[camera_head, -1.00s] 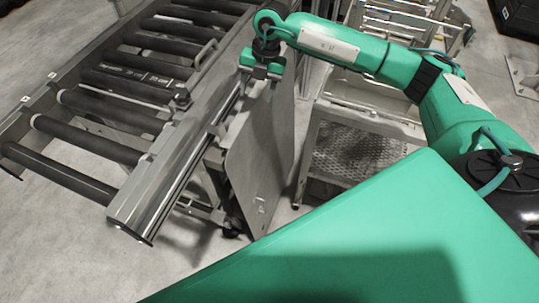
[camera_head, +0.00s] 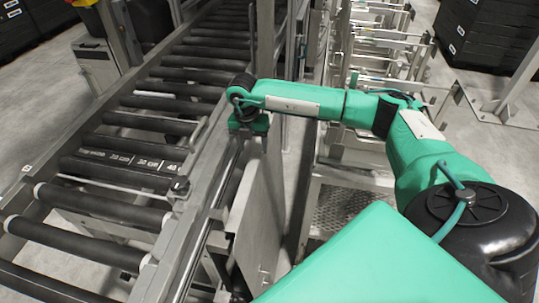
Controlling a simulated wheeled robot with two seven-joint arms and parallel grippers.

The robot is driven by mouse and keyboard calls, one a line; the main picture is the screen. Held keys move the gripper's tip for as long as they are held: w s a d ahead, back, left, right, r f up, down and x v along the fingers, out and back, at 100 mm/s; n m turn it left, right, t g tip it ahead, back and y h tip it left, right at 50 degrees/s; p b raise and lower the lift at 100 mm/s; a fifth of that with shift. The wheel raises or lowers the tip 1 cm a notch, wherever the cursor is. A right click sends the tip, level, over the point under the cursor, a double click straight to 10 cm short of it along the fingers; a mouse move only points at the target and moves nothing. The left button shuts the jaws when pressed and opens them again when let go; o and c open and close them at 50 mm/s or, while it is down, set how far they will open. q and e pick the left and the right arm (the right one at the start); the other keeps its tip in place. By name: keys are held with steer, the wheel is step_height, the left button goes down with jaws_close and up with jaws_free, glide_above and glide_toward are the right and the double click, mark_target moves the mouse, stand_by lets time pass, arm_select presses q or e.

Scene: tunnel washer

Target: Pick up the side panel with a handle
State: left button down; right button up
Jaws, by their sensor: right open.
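The side panel (camera_head: 262,205) is a flat grey metal plate standing upright along the right side of the roller conveyor. A small latch-like fitting (camera_head: 265,272) shows low on its face. My right gripper (camera_head: 247,127) is at the panel's top edge, pointing down with its green jaws there. It is open. The jaws hide the top of the panel, so I cannot tell whether they touch it or straddle a handle. My left gripper is not in view.
The roller conveyor (camera_head: 120,170) with black rollers fills the left. A metal frame with a perforated shelf (camera_head: 340,205) stands right of the panel. A conveyor post (camera_head: 265,40) rises behind the gripper. Black crates (camera_head: 490,35) are at the back right.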

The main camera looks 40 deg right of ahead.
mark_target(255, 157)
steer(key=shift+f, duration=0.45)
step_height(255, 157, down, 2)
steer(key=shift+s+d+f+p, duration=0.1)
steer(key=shift+s+f+p, duration=0.05)
steer(key=shift+f+p, duration=0.15)
step_height(255, 157, down, 2)
steer(key=shift+f, duration=0.5)
steer(key=shift+d, duration=0.1)
jaws_close()
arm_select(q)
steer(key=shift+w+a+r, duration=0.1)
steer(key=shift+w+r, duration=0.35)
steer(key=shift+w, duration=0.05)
